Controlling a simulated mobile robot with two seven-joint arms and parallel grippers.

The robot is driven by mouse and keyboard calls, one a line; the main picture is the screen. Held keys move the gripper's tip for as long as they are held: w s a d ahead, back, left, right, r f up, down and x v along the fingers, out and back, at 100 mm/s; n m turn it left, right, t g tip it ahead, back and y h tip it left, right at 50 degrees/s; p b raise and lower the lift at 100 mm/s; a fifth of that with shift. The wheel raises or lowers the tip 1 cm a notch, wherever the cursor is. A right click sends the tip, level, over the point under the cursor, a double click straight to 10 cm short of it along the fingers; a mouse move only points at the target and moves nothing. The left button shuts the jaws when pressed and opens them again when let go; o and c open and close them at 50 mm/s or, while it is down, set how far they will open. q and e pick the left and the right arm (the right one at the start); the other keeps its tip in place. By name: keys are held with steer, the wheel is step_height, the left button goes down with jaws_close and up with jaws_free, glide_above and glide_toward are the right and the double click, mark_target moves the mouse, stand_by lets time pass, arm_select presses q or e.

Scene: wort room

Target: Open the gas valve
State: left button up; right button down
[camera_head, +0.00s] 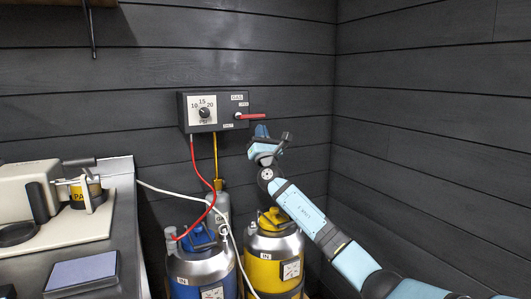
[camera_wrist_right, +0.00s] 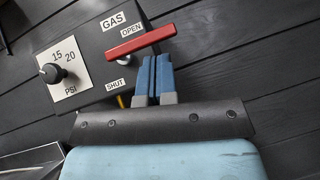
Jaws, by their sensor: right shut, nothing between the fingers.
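The gas valve is a dark box (camera_head: 215,111) on the wall with a red lever (camera_head: 252,116) on its right side. The lever points right, roughly level, between the labels OPEN above and SHUT below. In the right wrist view the red lever (camera_wrist_right: 140,43) runs across the box's edge. My right gripper (camera_head: 262,131) is just below the lever's outer end. Its blue fingers (camera_wrist_right: 155,62) are shut together and empty, with the tips close under the lever; I cannot tell whether they touch it. My left gripper is not in view.
A PSI dial (camera_head: 204,112) sits left of the lever. Red and yellow hoses run down from the box. A blue keg (camera_head: 200,268) and a yellow keg (camera_head: 274,244) stand below. A counter (camera_head: 120,215) with equipment is at left. The side wall (camera_head: 430,120) is bare.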

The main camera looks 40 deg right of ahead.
arm_select(q)
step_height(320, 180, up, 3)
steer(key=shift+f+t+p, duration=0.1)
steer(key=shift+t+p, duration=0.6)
steer(key=shift+p, duration=0.1)
arm_select(e)
steer(key=v, duration=1.1)
steer(key=shift+s, duration=0.2)
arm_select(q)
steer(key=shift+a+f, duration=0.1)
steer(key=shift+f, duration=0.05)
arm_select(e)
steer(key=shift+f, duration=0.1)
